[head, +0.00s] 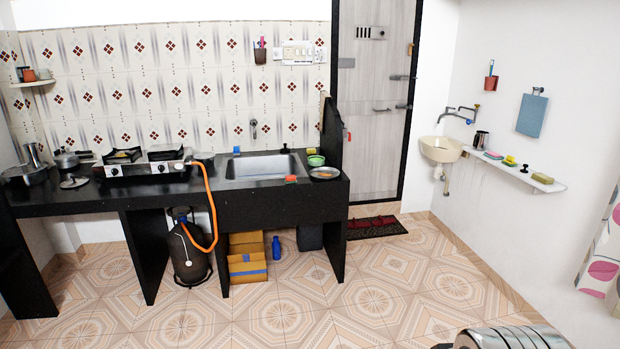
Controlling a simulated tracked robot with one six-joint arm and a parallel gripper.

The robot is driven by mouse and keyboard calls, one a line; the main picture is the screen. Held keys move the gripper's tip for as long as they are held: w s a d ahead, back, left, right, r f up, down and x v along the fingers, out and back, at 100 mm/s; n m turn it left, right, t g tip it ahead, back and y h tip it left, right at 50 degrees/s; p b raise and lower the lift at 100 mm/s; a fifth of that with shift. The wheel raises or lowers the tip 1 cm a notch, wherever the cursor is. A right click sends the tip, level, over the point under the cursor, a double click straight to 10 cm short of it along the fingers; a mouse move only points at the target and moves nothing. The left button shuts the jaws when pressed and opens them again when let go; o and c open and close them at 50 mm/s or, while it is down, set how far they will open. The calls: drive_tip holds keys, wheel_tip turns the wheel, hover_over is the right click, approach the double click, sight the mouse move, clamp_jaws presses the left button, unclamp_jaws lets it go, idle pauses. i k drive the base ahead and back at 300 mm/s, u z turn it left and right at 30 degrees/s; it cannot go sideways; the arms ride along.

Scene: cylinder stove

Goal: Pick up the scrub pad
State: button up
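I cannot tell for sure which item is the scrub pad. Small pad-like pieces lie on the white wall shelf (528,177) at the right: a pink and teal piece (494,155), a yellow and green piece (510,160) and a yellowish piece (542,178). On the black counter, a red-orange piece (291,179) lies at the sink's front edge and a small blue piece (236,150) lies behind the sink. My gripper's fingers are not in view; only a ridged metal part, probably of my arm, shows at the bottom right.
The black counter (262,209) carries a gas stove (147,164), a sink (264,168) and a green bowl (316,160). A gas cylinder (188,257) with an orange hose stands below. A cream washbasin (440,149) hangs beside the shelf. The tiled floor in front is clear.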

sight(289, 180)
drive_tip(key=u, duration=0.2)
drive_tip(key=i, duration=1.35)
drive_tip(key=u, duration=0.2)
